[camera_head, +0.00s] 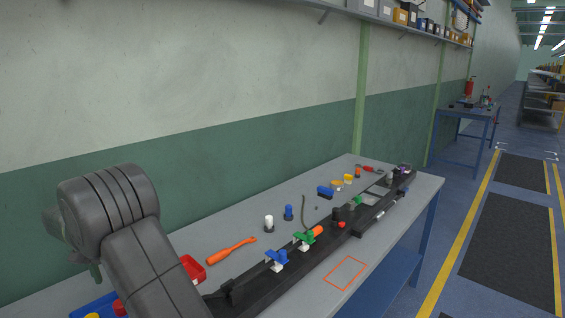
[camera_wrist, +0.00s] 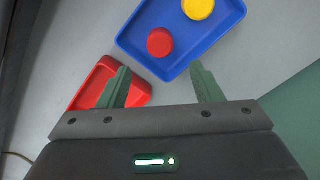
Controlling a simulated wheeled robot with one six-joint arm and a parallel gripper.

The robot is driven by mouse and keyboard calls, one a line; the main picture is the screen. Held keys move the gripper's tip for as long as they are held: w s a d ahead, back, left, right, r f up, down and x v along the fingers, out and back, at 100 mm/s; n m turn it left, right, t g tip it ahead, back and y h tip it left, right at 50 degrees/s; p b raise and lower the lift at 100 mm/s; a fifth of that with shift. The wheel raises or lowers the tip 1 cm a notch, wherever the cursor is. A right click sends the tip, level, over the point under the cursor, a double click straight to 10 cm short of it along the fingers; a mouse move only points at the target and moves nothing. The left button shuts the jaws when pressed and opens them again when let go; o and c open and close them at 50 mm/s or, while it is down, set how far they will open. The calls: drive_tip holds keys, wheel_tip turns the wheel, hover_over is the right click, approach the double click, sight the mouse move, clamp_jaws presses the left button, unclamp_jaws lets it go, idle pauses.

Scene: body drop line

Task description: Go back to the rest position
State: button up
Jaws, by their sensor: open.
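My gripper (camera_wrist: 160,85) shows in the wrist view with its two green fingers apart and nothing between them. Beyond the fingertips is a blue tray (camera_wrist: 205,48) with a red round piece (camera_wrist: 160,42) and a yellow round piece (camera_wrist: 198,8) in it. A red tray (camera_wrist: 92,84) is partly hidden behind the left finger. In the head view my arm covers part of the blue tray (camera_head: 94,306) and the red tray (camera_head: 196,270), and my gripper is mostly hidden behind it.
A grey workbench (camera_head: 240,268) runs along the wall. A black fixture (camera_head: 240,290) on it carries blue and green clamps. An orange screwdriver (camera_head: 232,250), a white peg (camera_head: 269,223) and a blue peg (camera_head: 288,213) stand or lie nearby. The orange-outlined square (camera_head: 346,273) is empty.

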drive_tip(key=s+d+r+m+p, duration=0.1)
drive_tip(key=s+d+p, duration=0.1)
drive_tip(key=d, duration=0.6)
drive_tip(key=s+d+r+m+p, duration=0.1)
drive_tip(key=s+d, duration=0.1)
drive_tip(key=d, duration=0.6)
drive_tip(key=s+d+r+m+p, duration=0.1)
drive_tip(key=s+d+r+p, duration=0.1)
drive_tip(key=d, duration=0.6)
drive_tip(key=shift+s+d+p, duration=0.3)
drive_tip(key=shift+s, duration=0.05)
drive_tip(key=f+b, duration=0.2)
drive_tip(key=f, duration=0.1)
drive_tip(key=shift+s+d+m, duration=0.15)
drive_tip(key=shift+d+m, duration=0.05)
drive_tip(key=shift+m, duration=0.1)
drive_tip(key=shift+f+b, duration=0.45)
drive_tip(key=shift+b, duration=0.05)
